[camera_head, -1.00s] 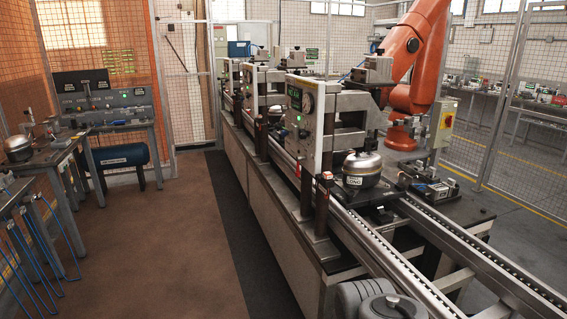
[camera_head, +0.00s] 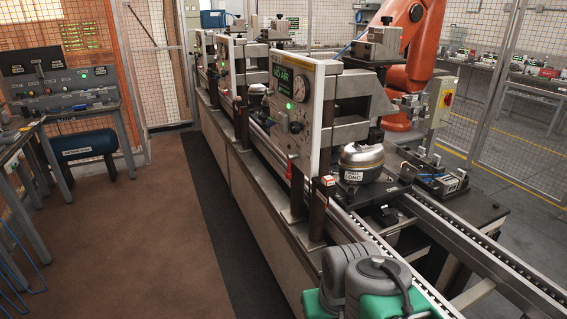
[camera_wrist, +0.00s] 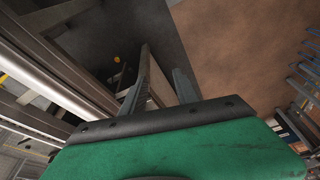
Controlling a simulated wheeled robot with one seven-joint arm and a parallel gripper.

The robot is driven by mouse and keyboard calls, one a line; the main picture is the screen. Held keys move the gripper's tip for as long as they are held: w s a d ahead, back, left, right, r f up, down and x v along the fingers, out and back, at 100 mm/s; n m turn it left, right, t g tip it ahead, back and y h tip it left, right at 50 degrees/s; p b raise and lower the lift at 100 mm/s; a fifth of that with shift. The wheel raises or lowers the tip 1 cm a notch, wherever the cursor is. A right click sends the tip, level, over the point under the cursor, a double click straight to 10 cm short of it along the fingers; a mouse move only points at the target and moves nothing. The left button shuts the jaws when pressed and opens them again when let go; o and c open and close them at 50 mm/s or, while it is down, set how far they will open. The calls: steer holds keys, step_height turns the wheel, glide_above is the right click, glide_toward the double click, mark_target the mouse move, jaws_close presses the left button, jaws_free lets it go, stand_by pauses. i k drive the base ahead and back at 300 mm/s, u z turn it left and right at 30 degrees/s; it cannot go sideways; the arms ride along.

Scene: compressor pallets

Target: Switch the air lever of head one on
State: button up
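The fingers are not visible in the head view.
A silver compressor (camera_head: 362,162) labelled "LONG" sits beside the head on the conveyor (camera_head: 466,254). An orange robot arm (camera_head: 408,40) is behind. The brown floor (camera_head: 150,230) left of the line is clear.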

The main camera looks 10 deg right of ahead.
mark_target(289, 168)
steer(key=z, duration=0.05)
steer(key=i, duration=0.1)
steer(key=z, duration=0.55)
steer(key=k, duration=1.3)
steer(key=z, duration=0.25)
steer(key=i, duration=0.35)
steer(key=u, duration=1.15)
steer(key=i, duration=0.7)
steer(key=u, duration=0.5)
steer(key=i, duration=1.15)
steer(key=z, duration=0.35)
